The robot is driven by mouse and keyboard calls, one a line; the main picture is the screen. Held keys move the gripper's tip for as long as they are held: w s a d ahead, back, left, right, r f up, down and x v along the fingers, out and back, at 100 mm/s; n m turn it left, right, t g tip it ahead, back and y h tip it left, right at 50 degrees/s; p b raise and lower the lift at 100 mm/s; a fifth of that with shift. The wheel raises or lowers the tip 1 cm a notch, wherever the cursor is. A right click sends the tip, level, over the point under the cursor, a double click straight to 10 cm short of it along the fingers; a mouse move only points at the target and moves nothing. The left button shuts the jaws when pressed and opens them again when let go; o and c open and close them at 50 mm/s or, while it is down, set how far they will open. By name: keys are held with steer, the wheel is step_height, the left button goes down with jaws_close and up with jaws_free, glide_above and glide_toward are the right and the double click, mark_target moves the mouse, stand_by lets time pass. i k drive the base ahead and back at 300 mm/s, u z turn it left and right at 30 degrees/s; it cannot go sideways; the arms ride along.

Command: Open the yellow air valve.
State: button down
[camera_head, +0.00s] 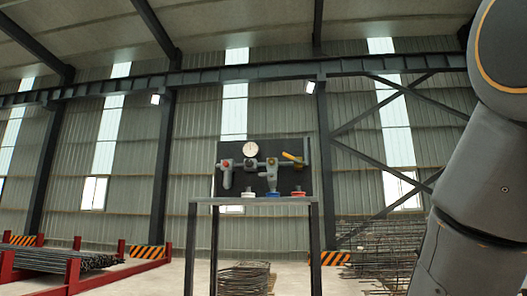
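The yellow air valve handle (291,157) is a small lever near the right end of a grey pipe assembly on a dark panel (233,153). The lever lies slanted, lower toward the right, and is small in the picture. The panel stands at the back of a table (213,201) in the middle of the head view. My arm shows large at the right edge, well in front of the table. My gripper is outside the picture. I cannot see anything touching the lever.
A round white gauge (250,149) and a red knob (225,164) are on the panel. White, blue and red small items (273,194) stand on the table. Rebar bundles on red racks (70,266) lie left; rebar mesh (375,245) stands right. Floor left of the table is clear.

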mark_target(292, 158)
steer(key=u, duration=0.35)
steer(key=k, duration=0.85)
steer(key=z, duration=0.35)
steer(key=i, duration=0.6)
steer(key=z, duration=0.4)
steer(key=i, duration=1.25)
steer(key=u, duration=0.7)
